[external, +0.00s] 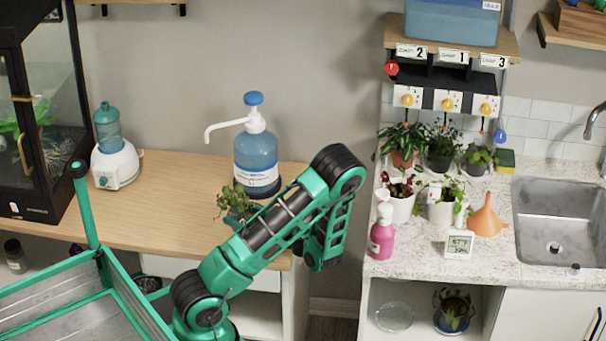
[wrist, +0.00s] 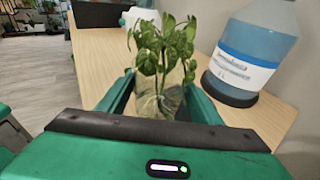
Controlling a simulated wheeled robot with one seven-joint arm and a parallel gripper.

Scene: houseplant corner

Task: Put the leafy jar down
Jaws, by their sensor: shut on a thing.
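The leafy jar (wrist: 160,98) is a clear glass jar with green leafy stems, upright between the two fingers of my gripper (wrist: 163,105) in the wrist view. My gripper is shut on it. In the external view the leaves (external: 236,203) show over the wooden table (external: 180,215), near its front right part, while my arm hides most of the jar and the gripper. I cannot tell whether the jar's bottom touches the table.
A big blue pump bottle (external: 256,155) stands just behind the jar, close on its right in the wrist view (wrist: 252,50). A white and teal device (external: 114,150) stands farther left. Bare tabletop lies between them. A counter with potted plants (external: 440,205) is to the right.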

